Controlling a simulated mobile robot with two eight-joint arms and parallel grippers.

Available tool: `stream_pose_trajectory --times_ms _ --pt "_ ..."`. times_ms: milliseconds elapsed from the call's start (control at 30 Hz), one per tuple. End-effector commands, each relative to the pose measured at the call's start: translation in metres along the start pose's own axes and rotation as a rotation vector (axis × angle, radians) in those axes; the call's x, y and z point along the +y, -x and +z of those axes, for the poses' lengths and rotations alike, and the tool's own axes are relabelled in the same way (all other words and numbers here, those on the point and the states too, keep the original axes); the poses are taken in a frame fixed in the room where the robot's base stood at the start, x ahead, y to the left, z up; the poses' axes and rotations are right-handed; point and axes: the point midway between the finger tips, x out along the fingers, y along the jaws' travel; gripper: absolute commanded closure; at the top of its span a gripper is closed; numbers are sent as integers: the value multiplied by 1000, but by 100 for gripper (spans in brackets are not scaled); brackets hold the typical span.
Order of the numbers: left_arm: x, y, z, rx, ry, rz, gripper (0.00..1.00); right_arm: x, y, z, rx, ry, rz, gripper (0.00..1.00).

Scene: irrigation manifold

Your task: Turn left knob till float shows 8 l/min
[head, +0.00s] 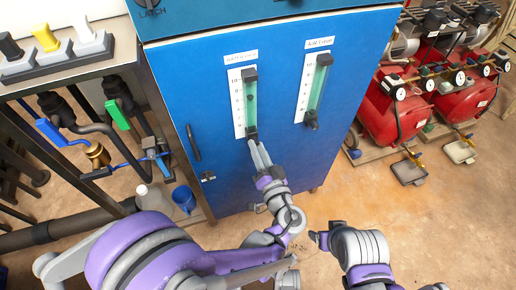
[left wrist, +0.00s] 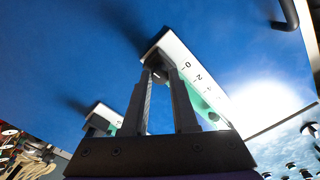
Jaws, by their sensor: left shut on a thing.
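The left flow meter (head: 238,107) is a white scale strip with a green tube on the blue cabinet. A small dark float seems to sit in the upper half of the tube; I cannot read its exact mark. My left gripper (head: 253,142) is shut on the left knob (head: 251,132) at the foot of this meter. In the left wrist view the two fingers (left wrist: 162,78) stand on either side of the dark left knob (left wrist: 155,66), mostly hidden between them, beside the scale's 0 end. My right gripper (head: 318,238) is low, away from the cabinet; its jaws are unclear.
The right flow meter (head: 316,87) with its own knob (head: 311,121) is on the same cabinet (head: 180,75). Red compressors (head: 395,115) stand at right. Pipes with a green valve handle (head: 117,114) and a blue mug (head: 184,199) are at left.

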Motion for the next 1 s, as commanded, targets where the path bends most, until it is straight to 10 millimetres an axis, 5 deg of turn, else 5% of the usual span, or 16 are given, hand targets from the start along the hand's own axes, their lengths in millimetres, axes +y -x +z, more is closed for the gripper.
stream_pose_trajectory --times_ms 267,300,433,767,1000 --pt "-1 -1 -2 4 -4 -4 100 0 0 0 0 0 0 29" --pt "-1 -1 -2 3 -4 -4 66 0 0 0 0 0 0 29" --pt "-1 -1 -1 2 -3 -3 44 0 0 0 0 0 0 29" --pt "0 2 -1 2 -1 0 44 0 0 0 0 0 0 29" --pt "1 39 -2 5 -1 3 44 0 3 -1 1 0 0 29"
